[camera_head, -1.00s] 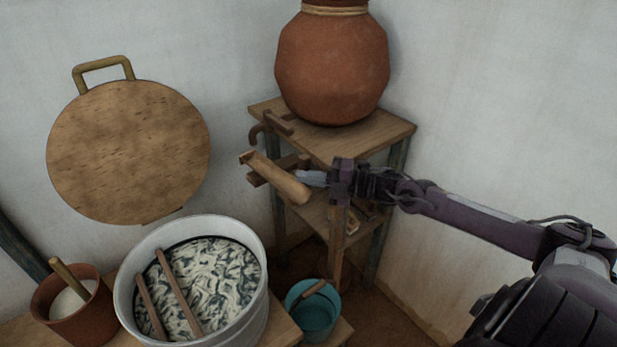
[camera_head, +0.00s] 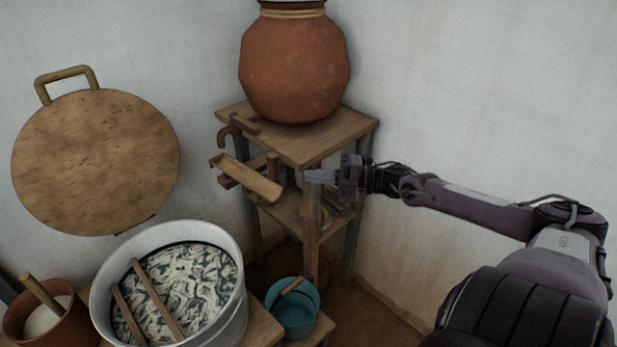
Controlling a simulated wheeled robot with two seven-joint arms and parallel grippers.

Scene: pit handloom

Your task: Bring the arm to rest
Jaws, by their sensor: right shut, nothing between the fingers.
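My right arm (camera_head: 470,208) comes in from the right, stretched toward the wooden stand in the corner. My right gripper (camera_head: 310,176) is shut and empty, in front of the stand just below its top. Its tip is a little right of a wooden trough (camera_head: 247,178) that slopes down toward it, with a small gap showing between them. My left gripper is not in view.
A clay pot (camera_head: 294,68) stands on the wooden stand (camera_head: 345,126). A metal tub (camera_head: 232,305) with patterned contents and two sticks is at lower left. A teal bucket (camera_head: 293,315), a clay pot with a stick (camera_head: 62,328) and a round wooden lid (camera_head: 95,160) are near. The right wall side is clear.

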